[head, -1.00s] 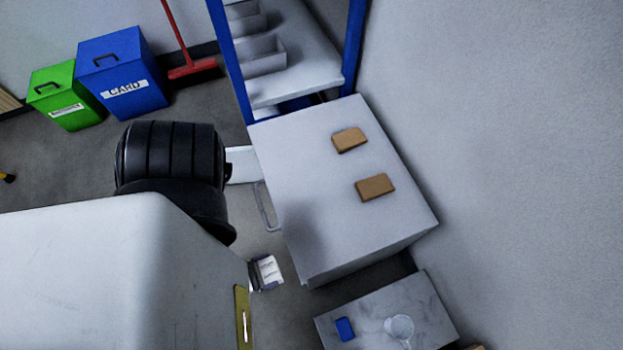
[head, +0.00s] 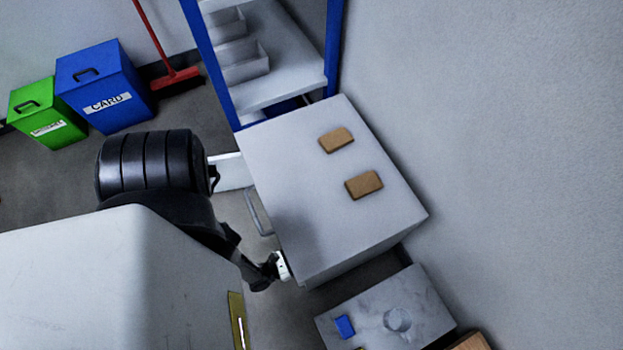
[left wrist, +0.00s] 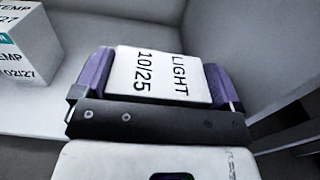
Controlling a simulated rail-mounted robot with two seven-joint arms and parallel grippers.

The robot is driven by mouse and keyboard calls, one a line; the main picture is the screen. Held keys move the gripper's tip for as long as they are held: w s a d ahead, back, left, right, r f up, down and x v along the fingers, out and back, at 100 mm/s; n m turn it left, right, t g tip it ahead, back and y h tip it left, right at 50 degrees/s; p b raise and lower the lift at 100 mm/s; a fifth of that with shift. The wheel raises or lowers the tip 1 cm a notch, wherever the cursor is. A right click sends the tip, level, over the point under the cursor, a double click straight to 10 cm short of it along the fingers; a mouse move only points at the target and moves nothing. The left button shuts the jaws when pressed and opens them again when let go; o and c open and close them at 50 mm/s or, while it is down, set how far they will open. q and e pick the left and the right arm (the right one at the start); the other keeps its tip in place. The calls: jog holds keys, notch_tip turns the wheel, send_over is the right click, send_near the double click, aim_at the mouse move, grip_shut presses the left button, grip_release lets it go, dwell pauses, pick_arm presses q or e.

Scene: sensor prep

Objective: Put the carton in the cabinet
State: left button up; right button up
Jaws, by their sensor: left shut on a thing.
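A white carton marked LIGHT 10/25 (left wrist: 165,78) is held between the purple-padded fingers of my left gripper (left wrist: 158,72) in the left wrist view. In the head view my left gripper (head: 268,268) is low beside the white cabinet (head: 310,220), near its lower front corner. A small white piece, probably the carton (head: 282,267), shows at its tip. A narrow white panel (head: 230,170), perhaps an open door, juts out left from the cabinet. The cabinet's interior is hidden in the head view. My right gripper is not in view.
Another white carton marked TEMP 02/27 (left wrist: 28,55) stands on a pale surface left of the held one. Two brown blocks (head: 364,184) lie on the cabinet top. A low table (head: 365,325) holds a blue item (head: 345,326) and a clear cup (head: 397,319).

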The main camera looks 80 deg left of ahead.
pick_arm(q)
jog(key=w, duration=0.1)
jog(key=w+f+b, duration=0.1)
jog(key=w, duration=0.2)
jog(key=shift+w+a+f, duration=0.1)
jog(key=shift+a+f, duration=0.2)
jog(key=shift+a, duration=0.05)
jog(key=shift+s, duration=0.2)
jog(key=o, duration=0.8)
jog(key=shift+s+d+r, duration=0.1)
jog(key=shift+s+d, duration=0.3)
jog(key=shift+s, duration=1.55)
jog(key=shift+s+d+f, duration=0.1)
jog(key=shift+s+d, duration=0.3)
jog(key=shift+s, duration=1.6)
jog(key=shift+s+d+r, duration=0.1)
jog(key=shift+s+d, duration=0.3)
jog(key=shift+s, duration=1.55)
